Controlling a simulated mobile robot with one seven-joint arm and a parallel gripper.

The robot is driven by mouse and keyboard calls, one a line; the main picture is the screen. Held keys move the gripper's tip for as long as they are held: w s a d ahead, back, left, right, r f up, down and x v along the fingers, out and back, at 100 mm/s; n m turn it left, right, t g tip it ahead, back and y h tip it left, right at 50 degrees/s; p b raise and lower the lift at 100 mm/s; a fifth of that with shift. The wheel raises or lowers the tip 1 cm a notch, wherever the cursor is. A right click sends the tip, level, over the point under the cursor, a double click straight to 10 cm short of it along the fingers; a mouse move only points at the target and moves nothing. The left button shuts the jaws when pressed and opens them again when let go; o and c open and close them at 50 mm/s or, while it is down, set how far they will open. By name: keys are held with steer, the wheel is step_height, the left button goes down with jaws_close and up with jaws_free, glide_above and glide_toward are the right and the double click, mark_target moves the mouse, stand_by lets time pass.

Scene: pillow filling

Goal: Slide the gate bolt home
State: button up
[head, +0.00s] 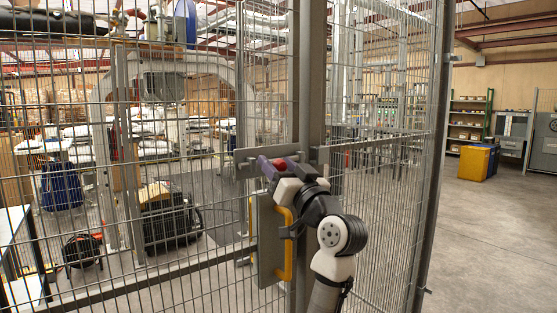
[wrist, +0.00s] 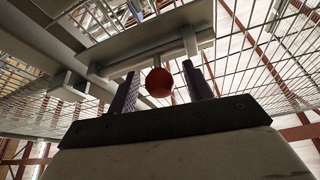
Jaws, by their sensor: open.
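The gate bolt is a grey metal bar (head: 249,156) lying level across the mesh gate beside the upright post (head: 311,75). Its red round knob (head: 280,164) also shows in the wrist view (wrist: 159,82), on a short stem below the grey bolt plate (wrist: 150,53). My gripper (head: 277,165) is at the knob. In the wrist view my gripper (wrist: 160,90) is open, with one dark finger on each side of the knob and visible gaps on both sides. Whether the bolt's end sits in a keeper is unclear.
A grey box with a yellow handle (head: 286,245) is on the gate below the bolt. Mesh fence panels (head: 385,210) stand on both sides of the post. Beyond the fence are a machine (head: 165,80) and a blue bin (head: 61,187). Open floor (head: 490,240) lies at the right.

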steer(key=shift+w+a+r, duration=0.1)
steer(key=shift+w+a, duration=0.05)
steer(key=shift+w, duration=0.05)
jaws_close()
steer(key=w+d, duration=0.2)
steer(key=d, duration=0.1)
steer(key=w+d, duration=0.1)
steer(key=d, duration=0.1)
steer(key=shift+w+d+b, duration=0.1)
steer(key=shift+w+b, duration=0.2)
steer(key=shift+w, duration=0.05)
steer(key=shift+r, duration=0.1)
jaws_free()
steer(key=shift+d, duration=0.15)
